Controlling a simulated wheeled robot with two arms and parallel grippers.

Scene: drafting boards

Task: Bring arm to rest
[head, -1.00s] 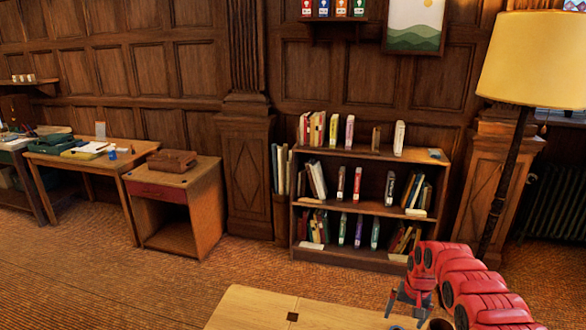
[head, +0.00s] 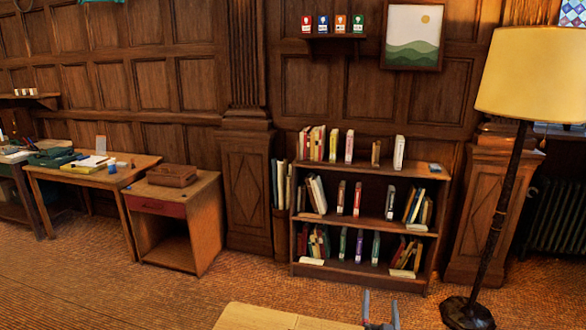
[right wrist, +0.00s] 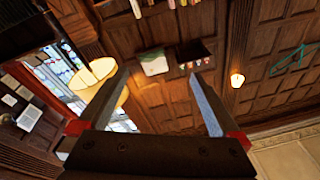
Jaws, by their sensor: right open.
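My right gripper (head: 380,301) shows at the bottom edge of the head view, with only its two grey fingertips and a little of its body in sight. It stands beside the right end of a pale wooden tabletop (head: 265,318). In the right wrist view my right gripper (right wrist: 160,76) is open, its fingers spread wide with nothing between them. That view is turned over and looks across the room at the wall. The rest of my right arm is out of the head view. My left gripper is in neither view.
A bookcase (head: 362,176) with several books stands against the panelled wall. A floor lamp (head: 545,75) stands at the right, its round base on the carpet. A small cabinet (head: 171,232) and a desk (head: 79,176) are at the left.

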